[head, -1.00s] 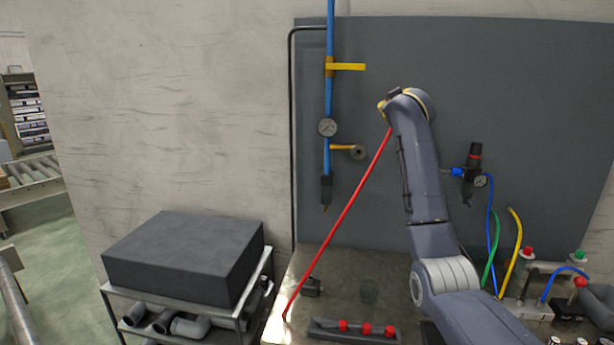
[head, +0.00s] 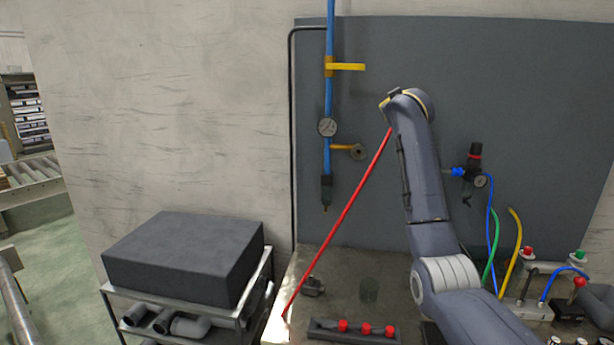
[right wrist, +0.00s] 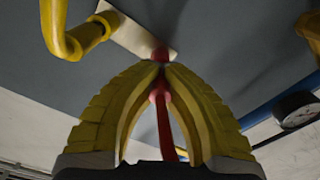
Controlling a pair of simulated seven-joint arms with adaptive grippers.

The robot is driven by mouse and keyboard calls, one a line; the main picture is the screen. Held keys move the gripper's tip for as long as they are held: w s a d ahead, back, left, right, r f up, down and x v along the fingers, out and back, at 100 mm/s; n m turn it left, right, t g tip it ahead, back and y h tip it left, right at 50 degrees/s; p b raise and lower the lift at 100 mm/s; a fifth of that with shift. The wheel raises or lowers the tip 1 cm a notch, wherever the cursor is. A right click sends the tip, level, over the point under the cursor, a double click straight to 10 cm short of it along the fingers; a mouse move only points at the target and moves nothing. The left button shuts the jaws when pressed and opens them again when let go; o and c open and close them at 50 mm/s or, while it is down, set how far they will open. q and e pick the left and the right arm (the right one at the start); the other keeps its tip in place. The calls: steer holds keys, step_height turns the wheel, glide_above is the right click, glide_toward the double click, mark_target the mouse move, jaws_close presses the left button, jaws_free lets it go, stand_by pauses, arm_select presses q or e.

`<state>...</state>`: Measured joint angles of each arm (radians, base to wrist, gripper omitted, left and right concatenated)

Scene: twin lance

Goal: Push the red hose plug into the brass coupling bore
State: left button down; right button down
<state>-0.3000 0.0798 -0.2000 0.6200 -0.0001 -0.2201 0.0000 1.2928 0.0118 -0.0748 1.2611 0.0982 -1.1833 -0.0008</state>
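My right arm reaches up from the lower right in the head view, and its gripper is largely hidden there behind the arm's upper end. In the right wrist view the gripper's two yellow fingers (right wrist: 160,72) are closed together around the red hose plug (right wrist: 160,54). Its red tip shows just past the fingertips, against a pale plate. The red hose (head: 338,222) hangs from the gripper down to the bench. I cannot make out the brass coupling bore, nor whether the tip is in anything. My left gripper is not in view.
The pale plate (right wrist: 128,37) carries a yellow elbow pipe (right wrist: 72,42) close beside the fingers. A blue pipe with a gauge (head: 327,127) runs down the grey wall panel. A rack of red plugs (head: 350,331) lies on the bench. A dark block (head: 180,255) sits on a cart.

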steer(key=shift+s+a, duration=0.1)
steer(key=shift+s, duration=0.55)
stand_by(1.0)
steer(key=shift+s+a, duration=0.25)
steer(key=shift+s, duration=1.05)
steer(key=shift+s+a, duration=0.25)
steer(key=shift+s, duration=1)
steer(key=shift+f, duration=0.1)
